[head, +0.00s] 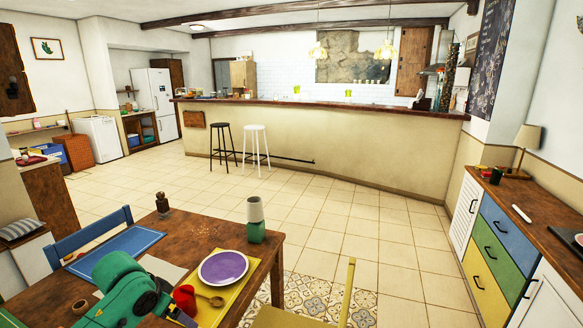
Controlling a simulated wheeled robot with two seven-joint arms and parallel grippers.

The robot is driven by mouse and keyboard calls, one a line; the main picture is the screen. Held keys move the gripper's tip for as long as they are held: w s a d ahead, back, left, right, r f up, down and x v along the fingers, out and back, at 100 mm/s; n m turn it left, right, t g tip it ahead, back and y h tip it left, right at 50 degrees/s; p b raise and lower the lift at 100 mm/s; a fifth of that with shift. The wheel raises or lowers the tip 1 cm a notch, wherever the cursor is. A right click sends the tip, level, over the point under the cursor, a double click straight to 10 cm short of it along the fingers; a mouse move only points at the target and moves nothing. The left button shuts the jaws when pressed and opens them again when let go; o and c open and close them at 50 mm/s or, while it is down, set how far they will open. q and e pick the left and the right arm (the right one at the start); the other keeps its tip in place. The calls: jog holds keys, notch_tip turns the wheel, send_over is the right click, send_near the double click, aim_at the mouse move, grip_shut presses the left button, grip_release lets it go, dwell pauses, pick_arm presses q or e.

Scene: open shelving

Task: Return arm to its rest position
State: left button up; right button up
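My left arm (115,290), green with dark joints, comes in at the lower left over the brown wooden table. Its far end is near a red cup (185,300) at the lower edge of the view. I cannot make out the fingers there or whether they hold anything. My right arm and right gripper are not in view.
The table (205,229) carries a purple plate (223,267) on a yellow mat, a wooden spoon, a blue mat (125,248) and a green-and-grey container (256,225). Chairs stand beside it. Two stools and a long counter (330,147) stand beyond open tiled floor. A colored cabinet (497,250) is at right.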

pick_arm(q)
jog(key=s+d+f, duration=0.8)
jog(key=s+a+f+n+y, duration=0.1)
jog(key=s+a+f+n, duration=0.2)
jog(key=s, duration=0.8)
jog(key=s+a+f+g+b, duration=0.1)
jog(key=s+f+b, duration=0.15)
jog(key=f, duration=1.05)
jog(key=s+f+g+b, duration=0.1)
jog(key=f+b, duration=0.2)
jog(key=f, duration=1.1)
jog(key=s+a+f+g+b, duration=0.1)
jog(key=s+a+f+b, duration=0.2)
jog(key=s+f, duration=1.4)
notch_tip(320, 180, down, 3)
jog(key=shift+a+f+m+y+b, duration=0.15)
jog(key=shift+m+y+b, duration=0.2)
jog(key=shift+b, duration=0.35)
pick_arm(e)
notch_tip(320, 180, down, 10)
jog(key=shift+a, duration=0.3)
